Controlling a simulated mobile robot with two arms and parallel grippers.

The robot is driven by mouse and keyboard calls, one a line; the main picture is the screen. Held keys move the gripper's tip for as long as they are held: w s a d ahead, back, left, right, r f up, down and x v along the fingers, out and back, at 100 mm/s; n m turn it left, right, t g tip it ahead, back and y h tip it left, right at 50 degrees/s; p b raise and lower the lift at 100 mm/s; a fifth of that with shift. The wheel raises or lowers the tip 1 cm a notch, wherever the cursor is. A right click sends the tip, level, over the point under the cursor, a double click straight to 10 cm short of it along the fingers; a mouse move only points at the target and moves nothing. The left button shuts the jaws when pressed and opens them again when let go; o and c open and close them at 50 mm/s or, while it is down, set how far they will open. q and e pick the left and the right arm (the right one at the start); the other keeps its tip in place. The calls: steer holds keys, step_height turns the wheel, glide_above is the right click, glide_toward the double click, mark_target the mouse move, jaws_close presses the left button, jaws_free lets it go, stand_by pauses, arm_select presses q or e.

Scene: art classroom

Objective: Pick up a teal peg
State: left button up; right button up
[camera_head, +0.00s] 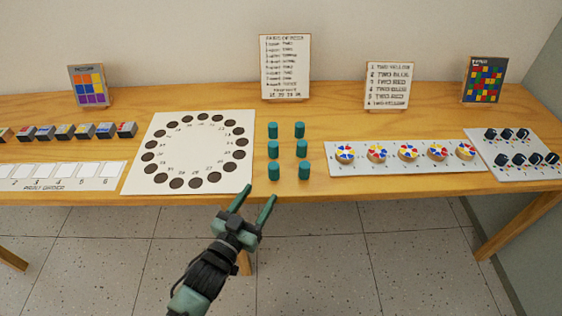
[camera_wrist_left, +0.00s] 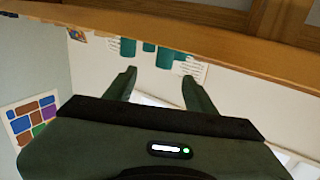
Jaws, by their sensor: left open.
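Several teal pegs (camera_head: 274,170) stand upright on the wooden table in two columns, just right of the white board with dark round holes (camera_head: 160,182). My left gripper (camera_head: 254,200) is open and empty in front of the table's front edge, a little below and left of the nearest pegs in the head view. In the left wrist view its two fingers (camera_wrist_left: 158,88) are spread with nothing between them. Teal pegs (camera_wrist_left: 165,57) also show past the fingertips there, partly cut off by a wooden edge. My right gripper is not in view.
The wooden table (camera_head: 310,195) runs along the wall. Right of the pegs lies a grey board with colored discs (camera_head: 345,168), then one with black knobs (camera_head: 534,178). Left are small blocks (camera_head: 85,131) and a numbered strip (camera_head: 60,185). Sign cards (camera_head: 285,66) stand behind.

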mark_target(271, 170)
arm_select(q)
steer(key=x, duration=0.3)
steer(key=shift+w+a+f, duration=0.15)
steer(key=shift+w+f, duration=0.1)
steer(key=shift+w, duration=0.05)
steer(key=shift+w+r, duration=0.1)
steer(key=shift+w, duration=0.2)
steer(key=shift+w+r+p, duration=0.15)
steer(key=shift+r+p, duration=0.15)
steer(key=shift+r, duration=0.05)
steer(key=x, duration=0.3)
steer(key=shift+w+d+r, duration=0.2)
steer(key=shift+w+d, duration=0.1)
steer(key=shift+w, duration=0.05)
steer(key=shift+w+d, duration=0.1)
steer(key=shift+w, duration=0.2)
steer(key=shift+c, duration=0.3)
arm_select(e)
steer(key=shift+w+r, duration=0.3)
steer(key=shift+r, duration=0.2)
arm_select(q)
steer(key=c, duration=1)
jaws_close()
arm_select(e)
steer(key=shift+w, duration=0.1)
